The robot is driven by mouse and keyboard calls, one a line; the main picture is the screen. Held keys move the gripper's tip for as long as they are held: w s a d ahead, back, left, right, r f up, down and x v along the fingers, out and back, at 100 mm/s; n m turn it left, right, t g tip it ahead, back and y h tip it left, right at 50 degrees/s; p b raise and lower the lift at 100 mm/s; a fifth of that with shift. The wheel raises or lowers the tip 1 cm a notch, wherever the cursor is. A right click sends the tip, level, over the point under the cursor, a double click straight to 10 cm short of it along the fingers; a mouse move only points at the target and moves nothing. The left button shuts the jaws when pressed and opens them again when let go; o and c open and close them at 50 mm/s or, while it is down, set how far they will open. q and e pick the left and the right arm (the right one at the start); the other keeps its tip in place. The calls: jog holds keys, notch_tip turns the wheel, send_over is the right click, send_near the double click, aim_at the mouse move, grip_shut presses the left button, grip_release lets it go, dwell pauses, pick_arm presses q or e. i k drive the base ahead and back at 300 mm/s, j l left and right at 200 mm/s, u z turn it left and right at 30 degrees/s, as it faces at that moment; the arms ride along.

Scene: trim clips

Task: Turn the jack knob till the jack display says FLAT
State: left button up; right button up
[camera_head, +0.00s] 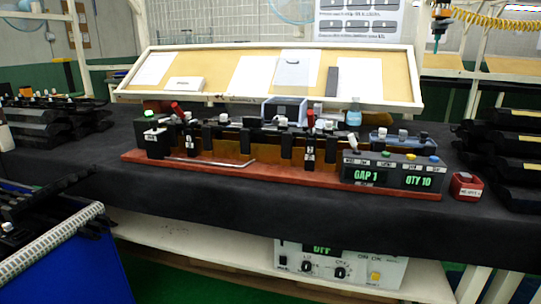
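A red-brown base (270,175) on the black-covered table carries a row of dark clips and posts. I cannot tell which part is the jack knob or jack display, and no FLAT reading is legible. Neither of my grippers is in view.
A white unit (340,265) with knobs and a partly hidden green display sits on the shelf below. A small red box (466,186) stands right of the console. Dark stacked parts fill both table sides. A blue bin (75,265) is front left. The table's front strip is clear.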

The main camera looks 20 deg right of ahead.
aim_at(154, 123)
jog(key=i+l+u, duration=0.15)
jog(key=l, duration=0.2)
jog(key=i+l+u, duration=0.2)
jog(key=l, duration=0.15)
jog(key=l+u, duration=0.15)
jog(key=l, duration=0.2)
jog(key=i+l+u, duration=0.2)
jog(key=l, duration=0.15)
jog(key=k, duration=0.1)
